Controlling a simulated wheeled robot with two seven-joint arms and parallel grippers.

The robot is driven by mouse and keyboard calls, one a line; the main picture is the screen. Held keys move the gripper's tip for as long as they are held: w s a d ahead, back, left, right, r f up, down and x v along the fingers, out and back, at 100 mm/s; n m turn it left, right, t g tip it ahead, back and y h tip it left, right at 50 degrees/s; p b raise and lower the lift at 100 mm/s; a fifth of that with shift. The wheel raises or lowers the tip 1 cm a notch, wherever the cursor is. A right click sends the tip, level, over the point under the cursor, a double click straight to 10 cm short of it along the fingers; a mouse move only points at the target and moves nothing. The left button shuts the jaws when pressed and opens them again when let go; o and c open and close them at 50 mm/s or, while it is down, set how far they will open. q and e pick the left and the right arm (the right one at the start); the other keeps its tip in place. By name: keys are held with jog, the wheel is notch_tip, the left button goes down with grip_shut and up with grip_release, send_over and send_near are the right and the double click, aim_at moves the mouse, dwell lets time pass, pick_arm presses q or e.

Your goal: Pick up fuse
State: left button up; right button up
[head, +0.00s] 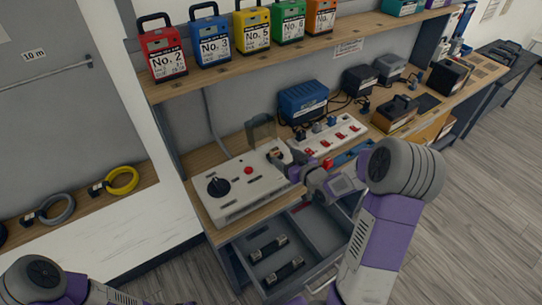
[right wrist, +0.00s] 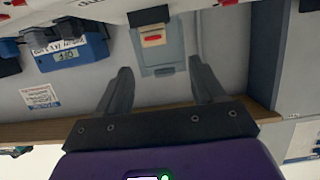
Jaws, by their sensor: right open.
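Two dark fuses with metal ends, one (head: 268,247) behind the other (head: 285,269), lie in the open grey drawer (head: 318,226) under the bench. A white control box (head: 232,191) stands on the bench above it, with a raised see-through cover (head: 262,131). My right gripper (head: 284,163) is at the box's right end, near that cover, away from the drawer fuses. In the right wrist view its fingers (right wrist: 162,88) are spread and empty; a grey panel with a small red part (right wrist: 152,38) lies beyond them. My left gripper is out of the picture.
A white power strip (head: 333,135) and a blue case (head: 303,102) stand behind my right gripper. A yellow cable coil (head: 122,181) is at left. The floor at right is clear.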

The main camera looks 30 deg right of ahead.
aim_at(276, 150)
jog(key=shift+w+f+b, duration=0.2)
jog(key=shift+w+f, duration=0.05)
jog(key=shift+f, duration=0.2)
jog(key=shift+w+f+b, duration=0.2)
jog(key=shift+f, duration=0.25)
jog(key=shift+x, duration=0.75)
jog(key=x, duration=0.5)
jog(key=shift+w+d+r+b, duration=0.15)
jog(key=shift+w+d+b, duration=0.05)
jog(key=shift+w+b, duration=0.25)
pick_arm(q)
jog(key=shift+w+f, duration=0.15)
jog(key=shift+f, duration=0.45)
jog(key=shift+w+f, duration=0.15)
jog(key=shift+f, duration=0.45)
pick_arm(e)
jog(key=shift+c, duration=0.5)
jog(key=c, duration=1)
